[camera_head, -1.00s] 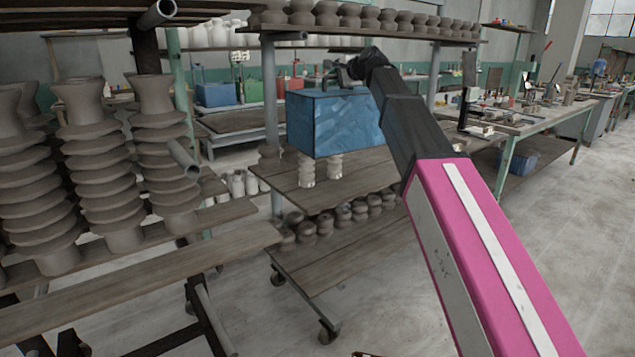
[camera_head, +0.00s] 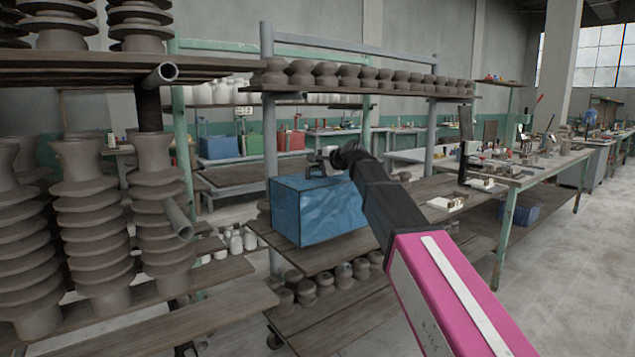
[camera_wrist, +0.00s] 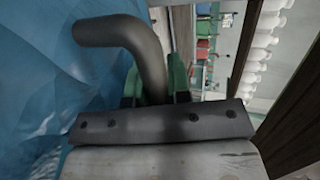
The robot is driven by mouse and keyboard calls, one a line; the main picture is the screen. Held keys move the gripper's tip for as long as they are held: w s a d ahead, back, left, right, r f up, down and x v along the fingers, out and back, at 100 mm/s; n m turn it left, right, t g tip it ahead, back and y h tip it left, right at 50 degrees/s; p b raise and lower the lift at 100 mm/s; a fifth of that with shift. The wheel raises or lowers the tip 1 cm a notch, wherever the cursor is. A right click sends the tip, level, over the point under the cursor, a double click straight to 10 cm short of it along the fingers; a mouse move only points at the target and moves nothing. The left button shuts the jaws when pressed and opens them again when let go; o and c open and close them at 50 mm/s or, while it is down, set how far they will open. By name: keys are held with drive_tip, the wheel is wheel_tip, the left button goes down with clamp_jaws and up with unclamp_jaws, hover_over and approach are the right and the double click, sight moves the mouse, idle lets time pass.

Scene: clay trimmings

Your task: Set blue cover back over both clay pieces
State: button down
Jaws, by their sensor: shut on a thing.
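The blue cover (camera_head: 318,210) is a box shape with a mottled blue surface, upright at the middle shelf (camera_head: 308,264) of the rack. No gap shows under it, but I cannot tell whether its full lower edge rests on the board. Neither clay piece shows; the cover's walls block the view where they stood. My gripper (camera_head: 318,168) is at the top of the cover, shut on its handle. In the wrist view the grey bent handle (camera_wrist: 122,32) runs down between my green fingers (camera_wrist: 155,85), and the blue cover (camera_wrist: 40,80) fills the left.
Several dark clay pots (camera_head: 320,285) stand on the lower shelf. A row of pots (camera_head: 350,77) lines the top shelf above the cover. Tall stacked clay pieces (camera_head: 90,220) and a protruding pipe (camera_head: 178,217) are at left. A workbench (camera_head: 525,172) is at right.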

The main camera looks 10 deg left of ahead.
sight(318, 176)
drive_tip(key=shift+f, duration=1.95)
drive_tip(key=c, duration=1.1)
unclamp_jaws()
drive_tip(key=shift+f, duration=0.15)
drive_tip(key=shift+o, duration=0.2)
drive_tip(key=v, duration=1.2)
drive_tip(key=shift+s, duration=0.1)
